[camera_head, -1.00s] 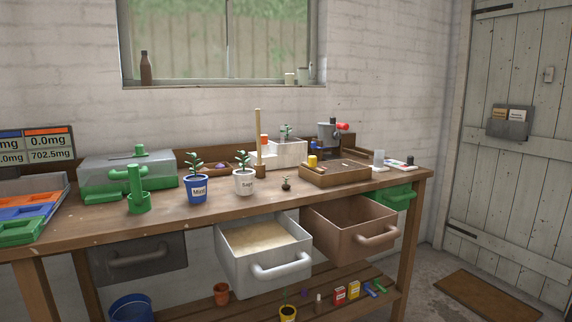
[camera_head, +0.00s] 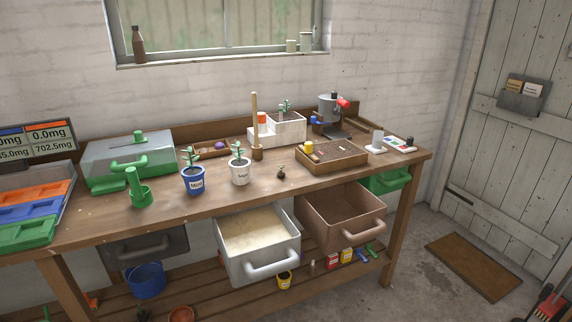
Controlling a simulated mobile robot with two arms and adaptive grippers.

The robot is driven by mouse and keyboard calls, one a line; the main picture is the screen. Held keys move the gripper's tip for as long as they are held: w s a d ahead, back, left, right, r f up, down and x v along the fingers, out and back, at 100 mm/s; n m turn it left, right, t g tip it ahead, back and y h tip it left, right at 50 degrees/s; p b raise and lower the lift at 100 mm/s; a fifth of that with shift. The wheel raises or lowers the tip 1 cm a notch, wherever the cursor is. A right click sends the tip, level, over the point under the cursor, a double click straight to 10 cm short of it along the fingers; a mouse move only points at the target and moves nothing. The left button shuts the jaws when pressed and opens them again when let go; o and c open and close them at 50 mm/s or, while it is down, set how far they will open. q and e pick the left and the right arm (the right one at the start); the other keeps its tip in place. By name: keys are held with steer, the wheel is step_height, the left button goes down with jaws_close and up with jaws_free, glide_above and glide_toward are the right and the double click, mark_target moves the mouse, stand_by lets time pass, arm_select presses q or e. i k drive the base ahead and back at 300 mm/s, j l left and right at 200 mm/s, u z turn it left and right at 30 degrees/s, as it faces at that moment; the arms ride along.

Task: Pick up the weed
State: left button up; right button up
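A small plant with a dark round base, which looks like the weed (camera_head: 281,172), lies loose on the wooden workbench (camera_head: 105,208) near its front edge. It is to the right of the white pot labelled Sage (camera_head: 240,174) and left of the wooden box (camera_head: 331,158). It is too small to make out in detail. Another leafy sprig (camera_head: 285,106) shows in the white caddy (camera_head: 277,133) further back. Neither of my grippers is in view.
A white drawer (camera_head: 268,266) and a brown drawer (camera_head: 345,235) stand open below the bench top. A blue pot labelled Mint (camera_head: 193,183) and a green holder (camera_head: 142,196) stand left. A wooden post (camera_head: 254,120) rises behind the Sage pot. Bench space around the small plant is clear.

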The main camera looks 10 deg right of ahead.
mark_target(281, 174)
steer(key=i+l, duration=0.15)
steer(key=l, duration=0.2)
steer(key=i+l+u, duration=0.1)
steer(key=l, duration=0.3)
steer(key=i+l, duration=0.2)
steer(key=l, duration=0.15)
steer(key=i+l+u, duration=0.15)
steer(key=l, duration=0.25)
steer(key=i+l, duration=0.1)
steer(key=l, duration=0.25)
steer(key=i+l+u, duration=0.1)
steer(key=l, duration=0.3)
